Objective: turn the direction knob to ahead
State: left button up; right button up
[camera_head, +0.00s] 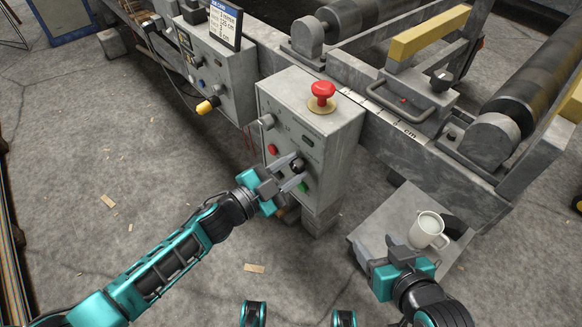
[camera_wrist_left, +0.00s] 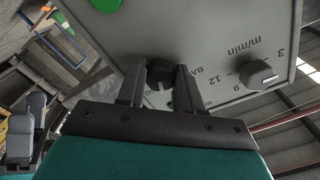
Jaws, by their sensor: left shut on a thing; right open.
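A grey control box (camera_head: 325,130) stands upright in the middle of the head view. Its black direction knob (camera_head: 297,165) sits low on the front face. My left gripper (camera_head: 294,172) is shut on this knob, one finger on each side. The left wrist view shows the dark knob (camera_wrist_left: 160,72) between the fingers, with letters starting "BA" beside it; which way its pointer faces is hard to tell. My right gripper (camera_head: 398,248) is open and apart from the box, at the lower right.
The box also carries a red mushroom button (camera_head: 322,92), a red button (camera_head: 272,149), a green button (camera_head: 304,186) and an m/min speed knob (camera_wrist_left: 258,74). A white mug (camera_head: 427,231) stands on a grey platform (camera_head: 402,200) beside my right gripper. Rollers lie behind.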

pick_arm(q)
jog(key=shift+m, duration=1.6)
pick_arm(e)
jog(key=shift+f, duration=0.1)
pick_arm(q)
jog(key=o, duration=1)
pick_arm(e)
jog(key=shift+a, duration=0.1)
pick_arm(q)
jog(key=shift+o, duration=0.2)
jog(key=p+v, duration=0.2)
jog(key=v, duration=1.1)
pick_arm(e)
jog(key=shift+s+d+r, duration=0.2)
jog(key=shift+d+r, duration=0.25)
jog(key=shift+r, duration=0.1)
pick_arm(q)
jog(key=shift+r, duration=0.1)
